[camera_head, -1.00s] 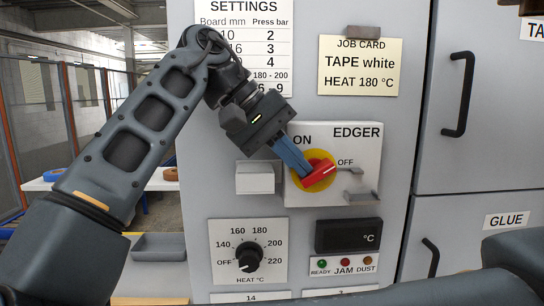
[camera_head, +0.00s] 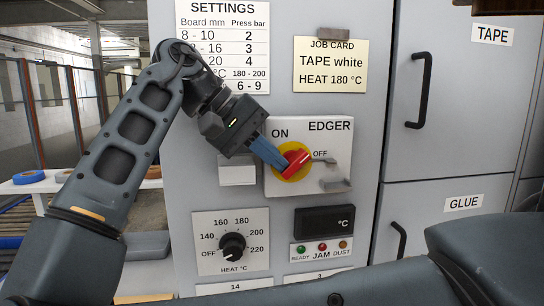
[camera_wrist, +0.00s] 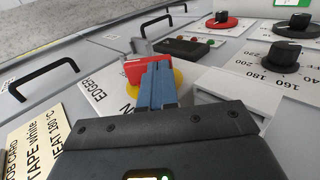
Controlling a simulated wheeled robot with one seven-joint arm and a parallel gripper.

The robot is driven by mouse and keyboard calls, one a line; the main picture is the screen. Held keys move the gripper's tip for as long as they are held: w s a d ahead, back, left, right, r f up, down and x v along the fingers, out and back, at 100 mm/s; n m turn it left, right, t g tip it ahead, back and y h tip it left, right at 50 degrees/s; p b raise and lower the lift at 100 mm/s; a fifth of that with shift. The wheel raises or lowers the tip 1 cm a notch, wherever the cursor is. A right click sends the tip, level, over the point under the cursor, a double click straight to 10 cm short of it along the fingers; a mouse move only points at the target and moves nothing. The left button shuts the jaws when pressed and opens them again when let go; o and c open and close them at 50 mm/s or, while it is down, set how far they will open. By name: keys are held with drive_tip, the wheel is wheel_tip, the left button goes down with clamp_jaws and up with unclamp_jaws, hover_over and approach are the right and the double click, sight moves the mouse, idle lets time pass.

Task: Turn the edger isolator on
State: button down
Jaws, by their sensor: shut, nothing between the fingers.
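The edger isolator is a red rotary handle (camera_head: 299,159) on a yellow disc (camera_head: 283,172), set on a white plate marked ON at upper left and OFF at right. The handle slants, its upper right end towards OFF. My gripper (camera_head: 281,166) is shut and empty, its blue fingers reaching from the upper left to the handle's left side. In the wrist view the fingertips (camera_wrist: 156,66) overlap the red handle (camera_wrist: 134,70), which is partly hidden; they look in contact, but I cannot be sure.
A grey hasp-like bracket (camera_head: 335,184) sticks out right of the handle. A pale box (camera_head: 237,172) juts out left of the plate. Below are the heat knob (camera_head: 232,245) and the dark display (camera_head: 324,222). Drawers with black handles (camera_head: 420,90) stand at right.

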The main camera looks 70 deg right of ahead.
drive_tip(key=b+v, duration=0.1)
drive_tip(key=v, duration=0.6)
drive_tip(key=shift+w+a+r, duration=0.15)
drive_tip(key=shift+w+r, duration=0.1)
idle(0.3)
